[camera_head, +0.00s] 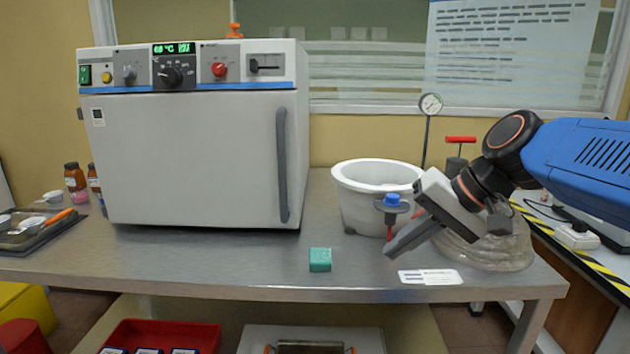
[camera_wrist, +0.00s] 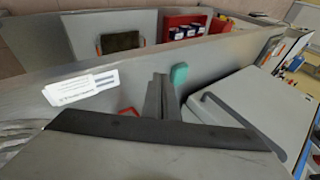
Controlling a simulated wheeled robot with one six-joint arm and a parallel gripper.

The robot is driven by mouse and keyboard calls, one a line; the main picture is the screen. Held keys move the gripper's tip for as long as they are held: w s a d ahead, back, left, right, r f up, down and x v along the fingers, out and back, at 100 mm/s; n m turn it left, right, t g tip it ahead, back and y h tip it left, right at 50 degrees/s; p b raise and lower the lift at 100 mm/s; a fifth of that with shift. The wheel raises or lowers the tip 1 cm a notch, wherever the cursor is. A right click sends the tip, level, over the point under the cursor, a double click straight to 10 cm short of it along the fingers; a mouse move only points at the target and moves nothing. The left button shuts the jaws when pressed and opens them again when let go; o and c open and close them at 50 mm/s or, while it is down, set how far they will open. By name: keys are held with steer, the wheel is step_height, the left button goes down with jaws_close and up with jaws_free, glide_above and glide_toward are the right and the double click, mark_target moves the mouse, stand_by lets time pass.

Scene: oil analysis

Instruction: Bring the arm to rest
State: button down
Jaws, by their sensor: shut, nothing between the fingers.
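My gripper (camera_head: 402,240) hangs over the right part of the metal table (camera_head: 220,262), in front of the white tub (camera_head: 352,190). Its fingers are shut and nothing shows between them. In the wrist view the gripper (camera_wrist: 160,85) points over the table's front edge, close beside the green block in that picture. My blue arm reaches in from the right in the head view.
A closed white oven (camera_head: 190,160) with a grey handle stands at the left. A green block (camera_head: 320,260) and a white label card (camera_head: 430,277) lie near the front edge. A dial gauge (camera_head: 431,104) stands behind the tub. A red bin (camera_head: 165,335) sits below.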

steer(key=s+d+f+n+h, duration=0.1)
steer(key=s+d+f+h, duration=0.2)
steer(key=s+d+f, duration=0.3)
steer(key=s+d+f+n+t+h, duration=0.1)
steer(key=s+d+f+h, duration=0.2)
steer(key=s+d+f, duration=0.3)
step_height(320, 180, down, 5)
steer(key=shift+s+d+h, duration=0.2)
steer(key=shift+d+h, duration=0.2)
steer(key=shift+d, duration=0.45)
